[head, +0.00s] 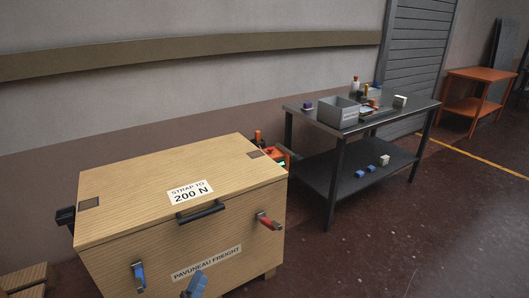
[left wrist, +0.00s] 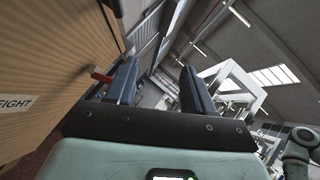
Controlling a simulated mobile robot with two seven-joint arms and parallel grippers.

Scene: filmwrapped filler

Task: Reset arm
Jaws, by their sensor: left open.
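My left gripper (head: 195,285) shows only as a blue-grey fingertip part at the bottom edge of the head view, in front of the wooden crate. In the left wrist view its two dark fingers (left wrist: 160,85) stand apart with nothing between them. They point upward, with the roof visible beyond. The crate (left wrist: 50,70) is close on the left there, and a red handle (left wrist: 102,77) on it appears near the left finger. Whether they touch cannot be told. My right gripper is not in view.
The crate (head: 150,190) has a closed lid, black handle (head: 201,211), blue latch (head: 138,276) and red latch (head: 268,220). An orange device (head: 275,155) sits behind it. A dark table (head: 420,103) holds a grey bin (head: 338,113) and small items. The floor at right is clear.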

